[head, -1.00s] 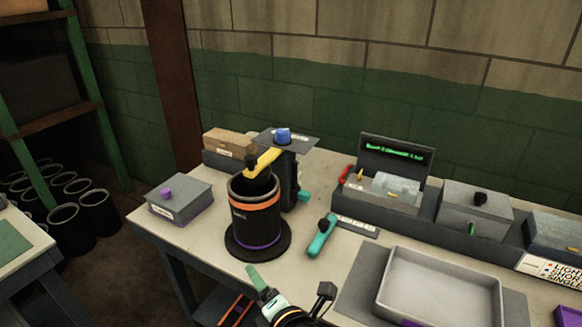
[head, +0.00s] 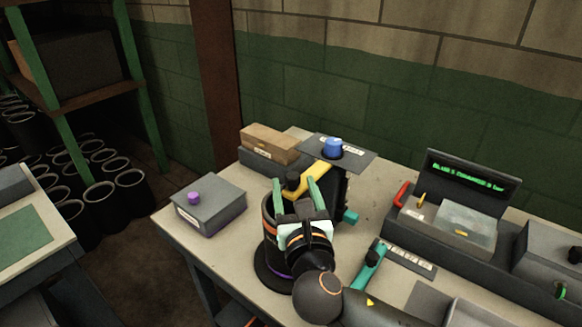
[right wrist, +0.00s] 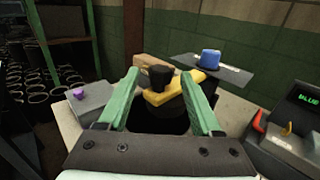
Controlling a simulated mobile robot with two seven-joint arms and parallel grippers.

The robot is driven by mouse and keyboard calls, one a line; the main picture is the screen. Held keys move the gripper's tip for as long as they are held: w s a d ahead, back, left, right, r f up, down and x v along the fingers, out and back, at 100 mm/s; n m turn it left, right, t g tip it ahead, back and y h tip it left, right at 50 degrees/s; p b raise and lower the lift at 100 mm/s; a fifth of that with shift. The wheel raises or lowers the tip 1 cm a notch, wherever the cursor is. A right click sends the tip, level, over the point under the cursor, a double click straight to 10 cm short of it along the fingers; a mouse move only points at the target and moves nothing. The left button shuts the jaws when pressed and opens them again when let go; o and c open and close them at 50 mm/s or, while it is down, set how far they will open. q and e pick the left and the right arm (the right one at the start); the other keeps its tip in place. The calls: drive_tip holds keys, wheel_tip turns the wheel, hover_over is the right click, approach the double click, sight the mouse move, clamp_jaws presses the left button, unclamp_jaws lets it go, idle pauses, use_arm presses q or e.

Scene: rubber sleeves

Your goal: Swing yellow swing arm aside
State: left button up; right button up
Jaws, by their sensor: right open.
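The yellow swing arm (head: 321,176) reaches from a dark upright stand out over the black sleeve (head: 269,217), with a black knob (head: 292,181) at its end. In the right wrist view the swing arm (right wrist: 184,90) and its black knob (right wrist: 161,76) show beyond and between my fingers. My right gripper (head: 298,184) is open, with its green fingers on either side of the knob in the picture; I cannot tell whether they touch it. In the right wrist view the gripper (right wrist: 165,76) is open and empty. My left gripper is not in view.
A blue knob (head: 333,147) sits on a dark plate behind the arm. A grey box with a purple knob (head: 194,198) stands at left. A teal-handled tool (head: 369,266) lies right of the sleeve. A console with a green display (head: 465,176) stands at right.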

sight(291, 174)
drive_tip(key=shift+w+a, duration=0.15)
drive_tip(key=shift+w, duration=0.85)
drive_tip(key=shift+w+a, duration=0.2)
drive_tip(key=shift+w, duration=0.85)
drive_tip(key=shift+w+a, duration=0.15)
drive_tip(key=shift+w, duration=0.85)
clamp_jaws()
